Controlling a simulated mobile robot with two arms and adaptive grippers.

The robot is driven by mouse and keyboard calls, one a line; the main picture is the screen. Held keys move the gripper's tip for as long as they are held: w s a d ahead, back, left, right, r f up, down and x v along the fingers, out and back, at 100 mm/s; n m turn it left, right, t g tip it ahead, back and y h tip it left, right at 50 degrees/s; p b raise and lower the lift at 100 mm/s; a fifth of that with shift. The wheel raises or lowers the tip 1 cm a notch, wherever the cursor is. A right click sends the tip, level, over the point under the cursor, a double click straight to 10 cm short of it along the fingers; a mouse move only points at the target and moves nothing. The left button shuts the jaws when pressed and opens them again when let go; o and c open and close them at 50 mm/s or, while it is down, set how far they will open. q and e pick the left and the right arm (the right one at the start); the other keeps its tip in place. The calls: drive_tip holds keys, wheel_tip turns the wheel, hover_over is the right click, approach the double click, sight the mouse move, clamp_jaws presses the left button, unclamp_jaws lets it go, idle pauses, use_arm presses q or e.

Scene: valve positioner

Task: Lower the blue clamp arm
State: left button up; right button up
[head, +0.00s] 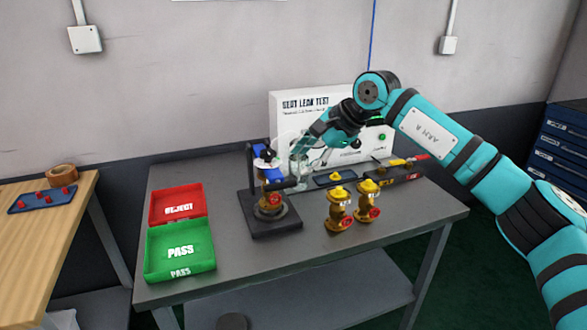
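The blue clamp arm (271,175) shows on the dark clamping fixture (270,226) in the middle of the table. Its upper part is beside a black post, and a white part sits next to it. A brass valve with a red knob (268,202) stands in the fixture below the clamp arm. My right gripper (302,149) comes in from the right, just right of the clamp's upper part. It looks apart from the clamp arm, but contact is hard to judge. Its fingers are small and partly hidden, so their opening is unclear. My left gripper is out of view.
A red REJECT tray (177,203) and green PASS tray (181,252) stand at left. Two yellow-capped valves (340,212) (368,200) stand right of the fixture. The white leak-test panel (285,103) is behind. A dark tool tray (400,174) lies at the right back.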

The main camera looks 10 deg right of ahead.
drive_tip(key=shift+v, duration=1.7)
drive_tip(key=shift+a, duration=0.1)
